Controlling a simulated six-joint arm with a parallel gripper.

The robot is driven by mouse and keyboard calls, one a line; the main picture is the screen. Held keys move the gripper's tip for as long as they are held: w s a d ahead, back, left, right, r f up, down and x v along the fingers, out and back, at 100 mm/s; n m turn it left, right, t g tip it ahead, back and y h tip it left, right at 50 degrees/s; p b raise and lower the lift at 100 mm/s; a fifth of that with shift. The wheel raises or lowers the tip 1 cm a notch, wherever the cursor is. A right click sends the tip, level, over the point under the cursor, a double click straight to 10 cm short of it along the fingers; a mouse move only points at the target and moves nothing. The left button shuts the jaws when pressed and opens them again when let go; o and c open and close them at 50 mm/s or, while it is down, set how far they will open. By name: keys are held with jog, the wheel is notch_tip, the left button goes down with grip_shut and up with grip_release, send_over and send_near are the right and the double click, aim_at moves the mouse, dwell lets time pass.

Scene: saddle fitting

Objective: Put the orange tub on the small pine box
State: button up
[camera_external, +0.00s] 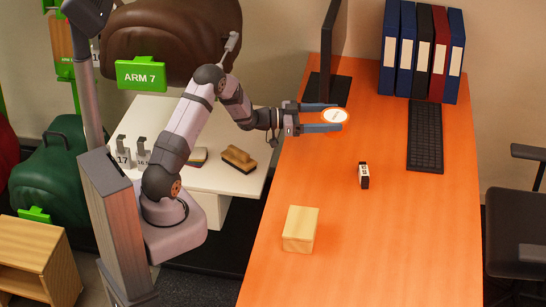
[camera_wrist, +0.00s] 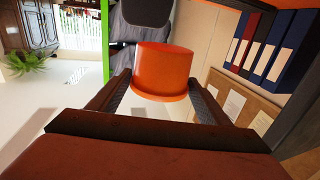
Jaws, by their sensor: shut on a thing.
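The orange tub (camera_wrist: 163,70) is between the two fingers of my gripper (camera_wrist: 165,100) in the wrist view, with both fingers against its sides. In the external view the tub (camera_external: 335,115) shows as a white oval top with an orange rim, and my gripper (camera_external: 325,117) is shut on it. It is held above the far left part of the orange desk (camera_external: 400,240). The small pine box (camera_external: 300,229) sits on the desk's near left part, well below and nearer the camera than the tub. Its top is bare. The wrist view does not show the box.
A keyboard (camera_external: 425,136) lies at the right. Several binders (camera_external: 422,52) and a monitor (camera_external: 333,45) stand at the back. A white side table (camera_external: 205,175) holds brushes. The near desk is clear.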

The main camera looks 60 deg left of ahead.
jog(key=s+d+f+m+g+h+p, duration=0.1)
jog(key=s+d+m+g+h, duration=0.1)
jog(key=s+d, duration=0.5)
jog(key=s+d+f+m+g+h+p, duration=0.1)
jog(key=s+d+f+m+g+h, duration=0.1)
jog(key=s+d, duration=0.5)
notch_tip(320, 180, up, 3)
jog(key=m+g+h, duration=0.2)
jog(key=g, duration=0.1)
send_over(296, 220)
jog(key=shift+a+f, duration=0.1)
jog(key=shift+f, duration=2.9)
jog(key=shift+f, duration=0.1)
jog(key=shift+f, duration=2)
jog(key=shift+f, duration=0.1)
jog(key=o, duration=1.3)
jog(key=shift+c, duration=0.2)
